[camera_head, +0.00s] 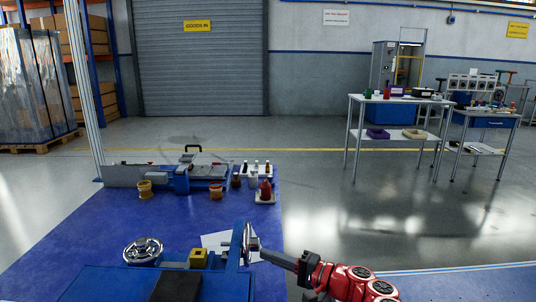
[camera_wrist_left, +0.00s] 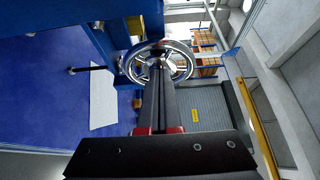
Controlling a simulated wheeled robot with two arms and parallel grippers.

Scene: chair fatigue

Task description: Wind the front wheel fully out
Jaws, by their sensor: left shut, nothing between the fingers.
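A chrome handwheel (camera_head: 247,242) stands nearly edge-on at the right end of the blue machine (camera_head: 225,285). It faces my left gripper (camera_head: 264,252), which comes in from its right side. In the left wrist view the same wheel (camera_wrist_left: 187,63) shows its round rim and spokes. My gripper's dark fingers (camera_wrist_left: 158,68) are closed together, with their tips in front of the wheel's middle. Whether they touch it cannot be told. A second chrome handwheel (camera_head: 143,250) lies tilted face-up at the machine's left. My right gripper is not in view.
A yellow block (camera_head: 198,258) and a dark pad (camera_head: 176,287) sit on the machine. A white sheet (camera_head: 216,241) lies behind the near wheel. A vise-like fixture (camera_head: 187,177), small pots and a red bottle (camera_head: 265,190) stand farther back on the blue surface. Open floor lies to the right.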

